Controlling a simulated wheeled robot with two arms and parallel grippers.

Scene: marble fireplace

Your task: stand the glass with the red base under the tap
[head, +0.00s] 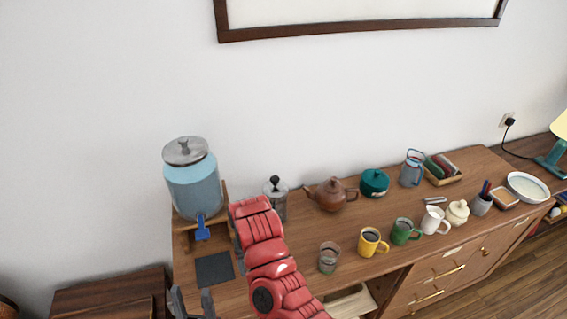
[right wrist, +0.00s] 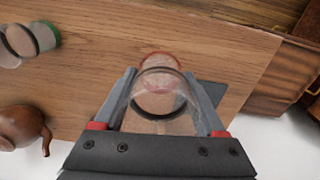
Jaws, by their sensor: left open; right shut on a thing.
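The glass with the red base (right wrist: 160,66) is between the fingers of my right gripper (right wrist: 158,84), which is shut on it. Its rim faces the wrist camera and its red base points away, toward the wooden top. I cannot tell whether the base touches the wood. In the head view my red right arm hides this glass. The blue tap (head: 202,229) sits low on the front of the blue drink dispenser (head: 193,190). A dark square mat (head: 214,268) lies below the tap. My left gripper (head: 193,304) is open and empty at the bottom edge, in front of the mat.
Another glass (head: 329,258), with a green base in the wrist view (right wrist: 46,36), stands right of my arm. A French press (head: 276,197) and brown teapot (head: 331,195) stand behind. A yellow mug (head: 371,242) and green mug (head: 404,232) stand further right.

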